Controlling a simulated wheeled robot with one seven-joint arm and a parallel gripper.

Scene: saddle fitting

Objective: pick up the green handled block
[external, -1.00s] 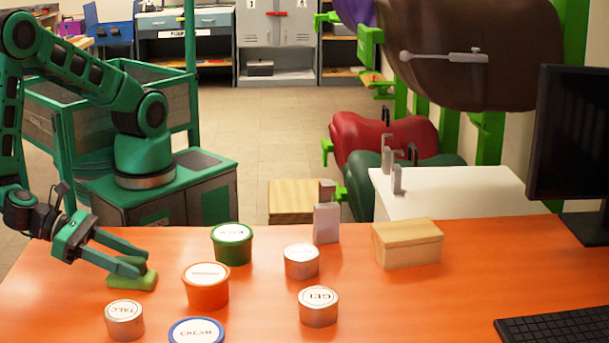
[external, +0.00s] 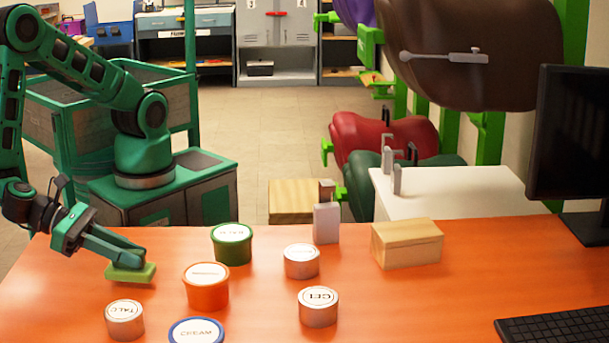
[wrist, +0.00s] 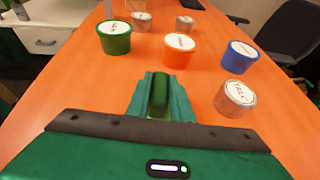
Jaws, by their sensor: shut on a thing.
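The green handled block (external: 131,273) is at the left of the orange table in the external view. My gripper (external: 132,257) is shut on its handle, with the lighter green base showing below the fingers. In the wrist view the block's handle (wrist: 159,95) sits between the two fingers of my gripper (wrist: 160,92). The block is level and looks slightly above the tabletop; the gap is hard to judge.
Near the block stand a green tub (external: 232,246), an orange tub (external: 206,288), a talc tin (external: 124,320) and a blue cream tub (external: 197,333). Two more tins, a wooden box (external: 407,245) and a keyboard (external: 553,326) lie further right. The table's left front is clear.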

